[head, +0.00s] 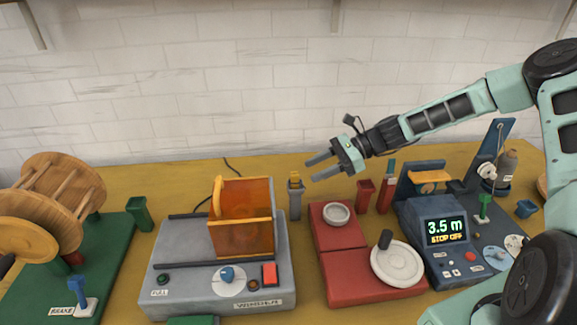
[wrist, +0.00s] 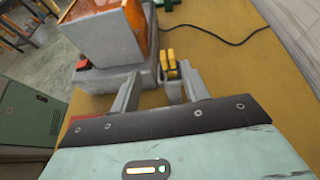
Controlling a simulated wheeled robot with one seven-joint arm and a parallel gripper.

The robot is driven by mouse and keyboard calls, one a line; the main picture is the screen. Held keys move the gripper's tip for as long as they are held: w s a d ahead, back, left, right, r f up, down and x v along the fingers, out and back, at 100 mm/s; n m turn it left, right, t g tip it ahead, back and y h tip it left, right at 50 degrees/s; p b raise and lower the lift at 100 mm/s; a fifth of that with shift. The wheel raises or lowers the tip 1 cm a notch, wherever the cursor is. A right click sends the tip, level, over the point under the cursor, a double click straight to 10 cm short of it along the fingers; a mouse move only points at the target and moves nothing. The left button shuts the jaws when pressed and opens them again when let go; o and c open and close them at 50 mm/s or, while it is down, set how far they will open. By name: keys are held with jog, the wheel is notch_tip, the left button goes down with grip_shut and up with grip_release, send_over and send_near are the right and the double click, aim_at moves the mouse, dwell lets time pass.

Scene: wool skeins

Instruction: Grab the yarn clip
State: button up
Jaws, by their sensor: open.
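A small yellow clip (head: 294,176), which looks like the yarn clip, stands upright in the top of a narrow grey holder (head: 295,203) on the table, just right of the winder. In the wrist view the yellow clip (wrist: 168,60) shows ahead, between the finger lines and nearer the right finger. Its lower part is hidden in the holder. My gripper (head: 310,170) is open and empty, to the right of the clip in the head view, with its fingers pointing toward it. I see no contact.
The grey winder (head: 180,285) with its orange guard (head: 243,238) stands close left of the holder. A red base (head: 345,285) with a white dial, a red bin (head: 365,193) and a meter console (head: 445,240) lie to the right. A dark cable (wrist: 225,42) runs behind.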

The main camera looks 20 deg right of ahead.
aim_at(295, 177)
jog(key=x, duration=0.2)
jog(key=p+x, duration=0.1)
jog(key=x, duration=0.1)
jog(key=w+p+x, duration=0.1)
jog(key=x, duration=0.2)
jog(key=shift+d+f, duration=0.2)
jog(key=shift+d, duration=0.05)
grip_shut()
